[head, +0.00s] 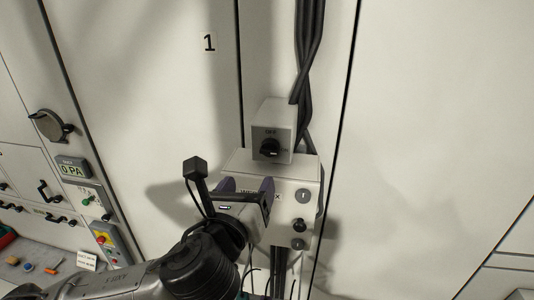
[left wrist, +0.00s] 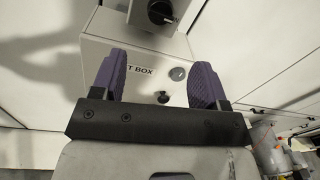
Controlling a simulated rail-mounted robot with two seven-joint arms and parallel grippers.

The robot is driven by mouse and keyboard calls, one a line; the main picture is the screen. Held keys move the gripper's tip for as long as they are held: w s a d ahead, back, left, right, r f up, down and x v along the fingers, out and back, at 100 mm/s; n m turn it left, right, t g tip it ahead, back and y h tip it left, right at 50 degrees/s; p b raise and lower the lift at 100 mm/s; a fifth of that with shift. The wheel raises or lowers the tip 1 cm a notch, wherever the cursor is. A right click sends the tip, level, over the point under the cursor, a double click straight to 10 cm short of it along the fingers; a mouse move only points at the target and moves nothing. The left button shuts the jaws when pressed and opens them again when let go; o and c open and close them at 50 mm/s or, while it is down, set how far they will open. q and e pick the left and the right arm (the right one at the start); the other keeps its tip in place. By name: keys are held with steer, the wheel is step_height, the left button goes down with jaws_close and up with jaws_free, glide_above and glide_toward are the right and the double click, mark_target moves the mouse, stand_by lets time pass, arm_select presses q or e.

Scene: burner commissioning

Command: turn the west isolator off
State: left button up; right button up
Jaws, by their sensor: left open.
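The isolator (head: 273,122) is a small grey box with a black rotary knob (head: 270,148) and a small label above the knob that seems to read OFF. It is mounted on the wall directly above a larger light box (head: 308,180), whose partly hidden lettering ends in "T BOX" in the left wrist view. My left gripper (head: 247,186) is open and empty, its purple fingers in front of the larger box, below the knob and apart from it. In the left wrist view the knob (left wrist: 160,12) is at the top edge, beyond the fingertips (left wrist: 160,66). My right gripper is not in view.
Thick black cables (head: 309,50) run down behind the isolator. The larger box has a round button (head: 302,196) and dark knobs on its right. At left are a round handle (head: 48,125), a pressure display (head: 73,168) and a worktop (head: 40,270) with small parts. The wall to the right is clear.

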mark_target(267, 153)
arm_select(q)
steer(key=p+x, duration=0.3)
steer(key=x, duration=0.9)
steer(key=shift+w+d+p, duration=0.1)
steer(key=shift+w+p, duration=0.2)
steer(key=shift+p, duration=0.1)
steer(key=c, duration=0.9)
